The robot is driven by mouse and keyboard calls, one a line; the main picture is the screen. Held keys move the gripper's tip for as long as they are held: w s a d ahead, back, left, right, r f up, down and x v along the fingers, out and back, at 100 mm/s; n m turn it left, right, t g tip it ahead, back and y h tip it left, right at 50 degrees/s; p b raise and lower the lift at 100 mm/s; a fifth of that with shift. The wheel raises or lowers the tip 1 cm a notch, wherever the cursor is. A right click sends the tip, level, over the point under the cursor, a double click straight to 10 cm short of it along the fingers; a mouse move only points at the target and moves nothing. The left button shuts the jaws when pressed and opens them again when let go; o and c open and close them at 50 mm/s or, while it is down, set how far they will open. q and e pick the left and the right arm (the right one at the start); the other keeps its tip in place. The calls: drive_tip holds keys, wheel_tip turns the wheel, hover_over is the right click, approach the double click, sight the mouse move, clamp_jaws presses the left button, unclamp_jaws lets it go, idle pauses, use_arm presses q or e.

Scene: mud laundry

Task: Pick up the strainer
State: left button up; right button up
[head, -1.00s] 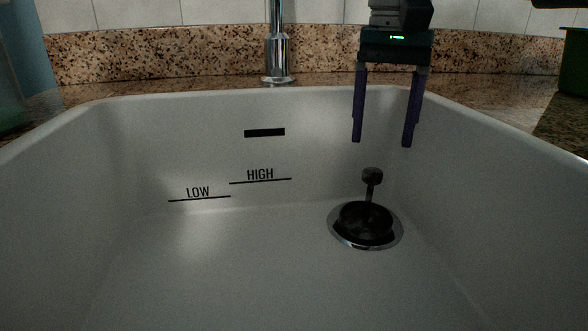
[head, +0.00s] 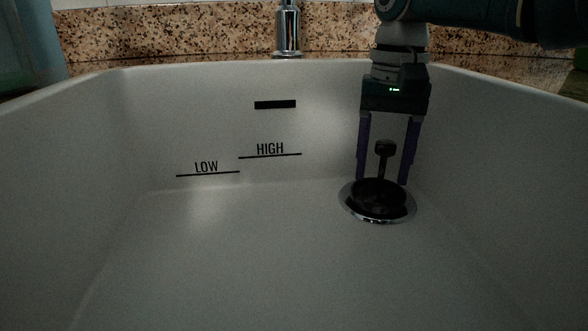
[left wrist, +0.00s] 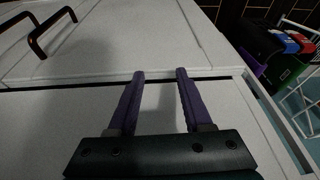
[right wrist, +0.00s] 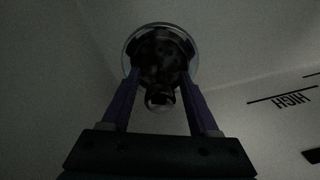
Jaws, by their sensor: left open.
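The dark strainer (head: 378,193) sits in the metal-ringed drain at the right of the sink bottom, with its knobbed stem upright. It also shows in the right wrist view (right wrist: 158,58), its knob towards the gripper. My right gripper (head: 386,182) is open and points down, its purple fingers on either side of the stem. In the right wrist view (right wrist: 160,80) the fingers are apart, with the knob between them, and no contact shows. My left gripper (left wrist: 160,72) is open and empty, over a light cabinet front away from the sink.
The white sink (head: 250,250) has walls around the right gripper, and its floor is otherwise clear. A faucet (head: 288,28) stands behind the back rim. The left wrist view shows black handles (left wrist: 40,38) and a rack of bottles (left wrist: 285,45).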

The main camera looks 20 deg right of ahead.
clamp_jaws()
idle(0.5)
